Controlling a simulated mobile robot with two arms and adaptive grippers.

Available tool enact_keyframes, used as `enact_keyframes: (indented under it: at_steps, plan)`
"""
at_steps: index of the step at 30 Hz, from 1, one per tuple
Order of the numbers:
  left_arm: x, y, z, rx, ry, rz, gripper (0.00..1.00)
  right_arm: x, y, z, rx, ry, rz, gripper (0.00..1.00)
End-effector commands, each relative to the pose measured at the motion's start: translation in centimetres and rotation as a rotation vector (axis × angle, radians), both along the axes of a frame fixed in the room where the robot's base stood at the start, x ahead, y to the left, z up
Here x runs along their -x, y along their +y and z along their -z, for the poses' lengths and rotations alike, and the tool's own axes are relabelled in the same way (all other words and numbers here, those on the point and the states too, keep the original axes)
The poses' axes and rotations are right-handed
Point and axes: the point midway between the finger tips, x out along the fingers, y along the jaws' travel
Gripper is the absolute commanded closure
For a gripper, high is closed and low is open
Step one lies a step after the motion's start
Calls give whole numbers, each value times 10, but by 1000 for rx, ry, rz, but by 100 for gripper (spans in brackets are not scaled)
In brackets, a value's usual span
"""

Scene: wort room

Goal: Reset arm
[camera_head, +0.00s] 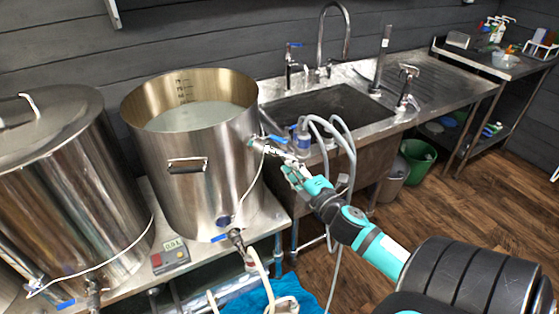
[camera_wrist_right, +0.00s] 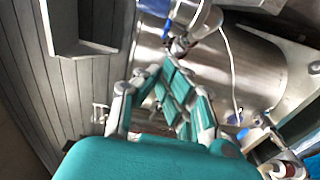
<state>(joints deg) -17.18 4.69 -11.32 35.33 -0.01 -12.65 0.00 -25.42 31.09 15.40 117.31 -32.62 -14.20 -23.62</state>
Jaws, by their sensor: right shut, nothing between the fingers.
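My right gripper (camera_head: 290,170) reaches in from the lower right of the head view. It is shut with nothing between its fingers. Its tips are close to the upper side valve (camera_head: 262,145) of the open steel kettle (camera_head: 190,165); I cannot tell whether they touch. The valve has a blue handle. In the right wrist view, the teal and grey fingers (camera_wrist_right: 168,80) come together, with a metal fitting (camera_wrist_right: 180,45) and the kettle wall (camera_wrist_right: 250,75) beyond them. The kettle holds pale cloudy liquid. My left gripper is not in view.
A lidded kettle (camera_head: 65,190) stands at the left. A sink (camera_head: 325,115) with taps and a grey hose (camera_head: 348,150) lies just behind my right gripper. A small control box (camera_head: 171,258) sits on the bench. Buckets (camera_head: 418,160) and open wooden floor are at the right.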

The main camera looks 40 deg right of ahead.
Motion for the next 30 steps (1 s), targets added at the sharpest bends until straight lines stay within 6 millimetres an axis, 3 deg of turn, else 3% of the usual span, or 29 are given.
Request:
enact_keyframes:
  at_steps: [4,14,17,20,25,30]
  plan:
    - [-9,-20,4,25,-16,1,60,17,0,1,-2,0,-1,100]
    - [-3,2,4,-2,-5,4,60,22,-1,1,-5,1,1,100]
    - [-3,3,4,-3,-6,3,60,23,-6,21,-42,29,16,100]
    - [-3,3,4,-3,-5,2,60,26,-14,68,-131,98,53,100]
    - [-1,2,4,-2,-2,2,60,49,-19,192,-367,271,154,100]
    - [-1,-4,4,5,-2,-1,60,93,2,313,-600,447,267,100]
